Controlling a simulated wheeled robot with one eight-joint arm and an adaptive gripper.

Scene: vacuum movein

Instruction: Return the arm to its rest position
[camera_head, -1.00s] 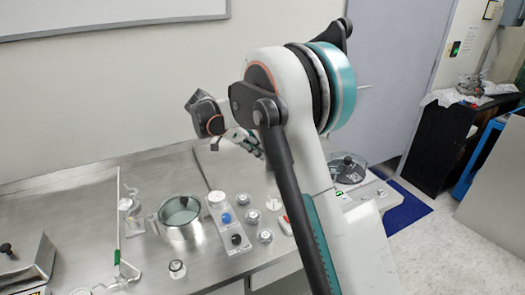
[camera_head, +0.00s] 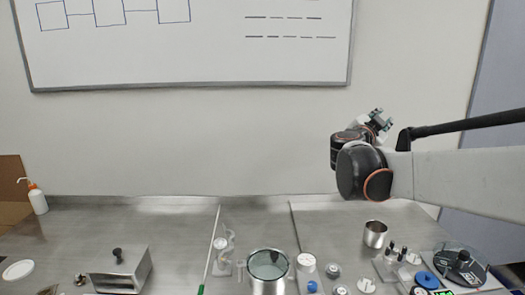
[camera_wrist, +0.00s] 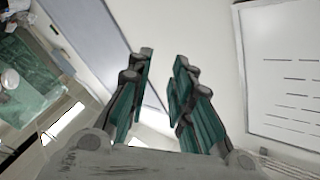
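My arm (camera_head: 455,177) reaches in from the right edge of the head view, and its links are held above the right part of the steel bench. My gripper (camera_head: 379,115) is raised at the arm's end, in front of the bare wall and well above the bench. In the wrist view my gripper (camera_wrist: 164,58) has its two green and grey fingers apart, with a gap between the tips. Nothing is held between them.
On the steel bench (camera_head: 110,225) stand a glass-like pot (camera_head: 268,270), a metal cup (camera_head: 375,234), a metal box (camera_head: 118,270) and a black-topped round device (camera_head: 461,266). A whiteboard (camera_head: 190,45) hangs behind. The bench's back left is mostly clear.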

